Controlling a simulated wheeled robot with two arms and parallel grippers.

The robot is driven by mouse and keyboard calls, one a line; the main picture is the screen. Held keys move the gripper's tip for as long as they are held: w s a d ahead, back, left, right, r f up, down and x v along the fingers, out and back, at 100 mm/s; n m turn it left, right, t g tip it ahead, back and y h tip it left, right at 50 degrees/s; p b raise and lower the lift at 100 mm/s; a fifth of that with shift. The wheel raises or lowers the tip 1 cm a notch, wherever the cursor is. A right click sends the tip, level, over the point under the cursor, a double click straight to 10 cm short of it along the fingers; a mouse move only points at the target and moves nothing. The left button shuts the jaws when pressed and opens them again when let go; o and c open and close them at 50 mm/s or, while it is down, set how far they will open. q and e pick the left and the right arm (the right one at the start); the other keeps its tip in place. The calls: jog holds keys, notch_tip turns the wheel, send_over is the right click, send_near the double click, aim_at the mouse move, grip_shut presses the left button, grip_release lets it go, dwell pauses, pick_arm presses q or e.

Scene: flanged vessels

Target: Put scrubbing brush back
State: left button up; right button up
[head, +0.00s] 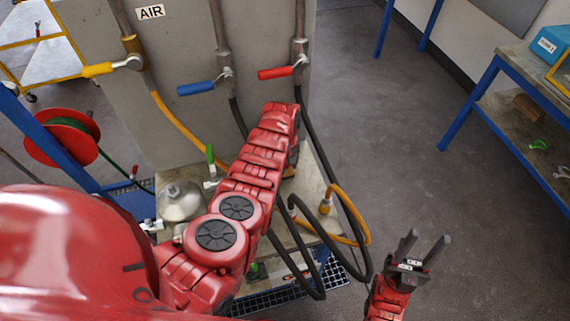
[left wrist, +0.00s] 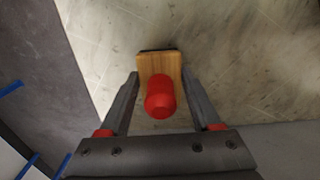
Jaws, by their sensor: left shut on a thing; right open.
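The scrubbing brush (left wrist: 158,62) has a light wooden body and a red knob. In the left wrist view it sits between the two fingers of my left gripper (left wrist: 160,76), which is shut on it. A stained pale worktop (left wrist: 225,55) lies under the brush; I cannot tell whether they touch. The worktop also shows in the head view (head: 312,188), where my left arm reaches over it and hides the left gripper and most or all of the brush. My right gripper (head: 425,248) is open and empty, over the floor at the lower right.
A grey panel (head: 180,125) behind the worktop carries pipes with yellow, blue (head: 196,88) and red (head: 276,72) valve handles. Hoses (head: 348,215) loop over the worktop's right side. A metal vessel (head: 181,202) stands at its left. Open floor (head: 385,130) lies right, before a blue-legged bench (head: 490,75).

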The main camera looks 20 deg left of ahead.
pick_arm(q)
jog(key=o, duration=1)
jog(key=shift+a+f, duration=0.1)
jog(key=o, duration=0.3)
jog(key=shift+w+a+f, duration=0.1)
jog(key=shift+w+f, duration=0.05)
jog(key=shift+r, duration=0.25)
